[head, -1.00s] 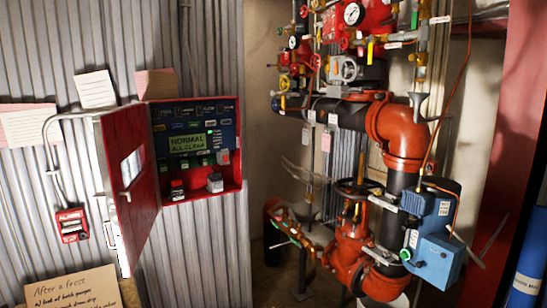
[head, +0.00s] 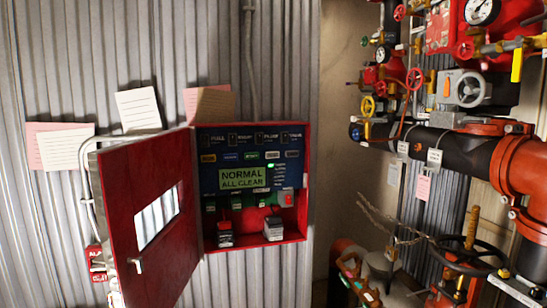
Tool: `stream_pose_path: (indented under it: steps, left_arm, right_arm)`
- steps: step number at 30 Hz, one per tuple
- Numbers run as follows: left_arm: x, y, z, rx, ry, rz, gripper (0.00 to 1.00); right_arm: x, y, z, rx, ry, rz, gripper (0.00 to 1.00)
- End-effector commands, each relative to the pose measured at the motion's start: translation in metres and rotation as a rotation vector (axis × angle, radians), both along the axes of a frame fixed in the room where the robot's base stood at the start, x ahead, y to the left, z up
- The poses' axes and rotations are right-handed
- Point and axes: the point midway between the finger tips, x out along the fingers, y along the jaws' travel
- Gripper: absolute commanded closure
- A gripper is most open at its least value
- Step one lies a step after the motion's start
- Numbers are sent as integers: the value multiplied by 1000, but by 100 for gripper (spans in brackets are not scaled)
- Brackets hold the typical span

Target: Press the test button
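A red alarm panel (head: 303,222) hangs on the corrugated wall with its red door (head: 165,240) swung open to the left. Its green screen (head: 243,178) reads NORMAL ALL CLEAR. A row of small coloured labelled buttons (head: 251,155) runs above the screen, and small green pieces (head: 226,202) sit below it. Two larger blocks stand at the bottom, a red-and-black one (head: 225,236) and a grey one (head: 273,230). The lettering is too small to tell which one is the test button. Neither gripper is in view.
Red and black pipework with valves and gauges (head: 483,10) fills the right side. A black handwheel (head: 470,255) stands at lower right. Paper notes (head: 138,108) are on the wall at left. A red alarm box (head: 96,262) is partly hidden by the door. The space before the panel looks clear.

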Motion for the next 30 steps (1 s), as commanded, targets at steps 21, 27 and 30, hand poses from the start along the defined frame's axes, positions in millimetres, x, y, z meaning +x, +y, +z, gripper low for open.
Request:
stream_pose_path:
  steps: [21,27,30]
  left_arm:
    - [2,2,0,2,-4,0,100]
    - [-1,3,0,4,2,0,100]
    - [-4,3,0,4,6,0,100]
  right_arm:
    - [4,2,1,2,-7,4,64]
    - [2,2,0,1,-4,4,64]
    - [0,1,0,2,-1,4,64]
